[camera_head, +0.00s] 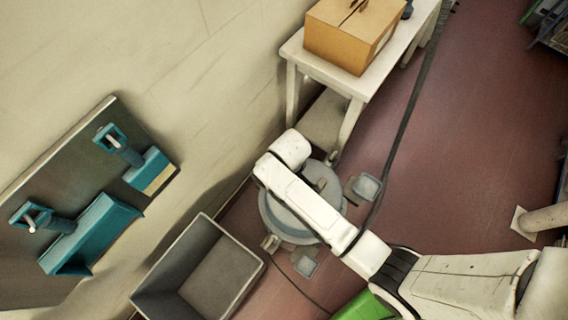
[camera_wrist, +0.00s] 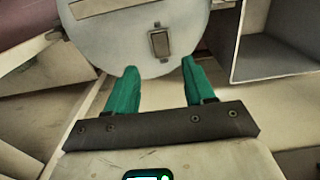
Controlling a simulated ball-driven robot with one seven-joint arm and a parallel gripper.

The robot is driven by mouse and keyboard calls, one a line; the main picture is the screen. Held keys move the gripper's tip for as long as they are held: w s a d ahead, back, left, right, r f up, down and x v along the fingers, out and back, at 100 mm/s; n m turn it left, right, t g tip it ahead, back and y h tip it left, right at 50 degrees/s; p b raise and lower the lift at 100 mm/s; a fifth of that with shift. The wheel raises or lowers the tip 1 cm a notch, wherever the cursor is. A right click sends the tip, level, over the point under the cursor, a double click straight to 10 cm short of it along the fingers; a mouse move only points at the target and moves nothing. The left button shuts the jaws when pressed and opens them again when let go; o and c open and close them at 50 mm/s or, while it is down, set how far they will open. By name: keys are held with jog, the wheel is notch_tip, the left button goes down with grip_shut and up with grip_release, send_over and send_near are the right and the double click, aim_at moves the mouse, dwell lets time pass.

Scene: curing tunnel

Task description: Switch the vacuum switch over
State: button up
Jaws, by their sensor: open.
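A round grey vacuum (camera_head: 270,215) stands on the floor, partly hidden by my arm in the head view. Its pale round top (camera_wrist: 112,45) fills the upper middle of the wrist view. A small rectangular vacuum switch (camera_wrist: 160,42) in a dark frame sits on that top; which way it is tipped is too small to tell. My gripper (camera_wrist: 159,66) is open and empty, with its two teal fingers apart. In the wrist picture the switch lies between and just beyond the fingertips; I see no contact. My gripper's fingers are hidden in the head view.
An open grey bin (camera_head: 205,262) stands beside the vacuum, and also shows in the wrist view (camera_wrist: 270,60). A white table (camera_head: 330,82) carries a cardboard box (camera_head: 350,35). A wall panel (camera_head: 75,165) holds teal fixtures. A dark hose (camera_head: 408,115) crosses the open red floor (camera_head: 475,130).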

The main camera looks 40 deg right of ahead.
notch_tip(320, 180, down, 10)
jog(key=shift+r+b, duration=0.1)
jog(key=shift+b, duration=0.5)
